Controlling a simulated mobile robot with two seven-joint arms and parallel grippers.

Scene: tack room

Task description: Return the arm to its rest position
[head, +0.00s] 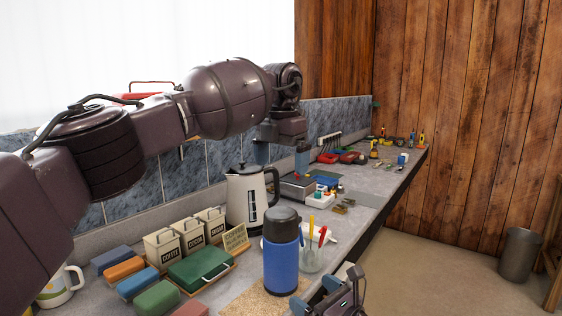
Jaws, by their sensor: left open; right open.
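My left arm (225,95) comes in from the left and reaches across the upper middle of the head view, over the counter. Its gripper (281,163) points down, open and empty, above and behind the area right of the kettle. My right gripper (328,289) is at the bottom edge, right of the blue flask, by the counter's front edge. It is open, with nothing seen between its fingers. Most of my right arm is out of view.
A kettle (247,198), blue flask (281,262), glass with utensils (311,259), labelled canisters (162,249), green case (201,268) and mug (59,288) crowd the near counter (230,288). Tools lie farther back. A bin (519,254) stands on open floor at right.

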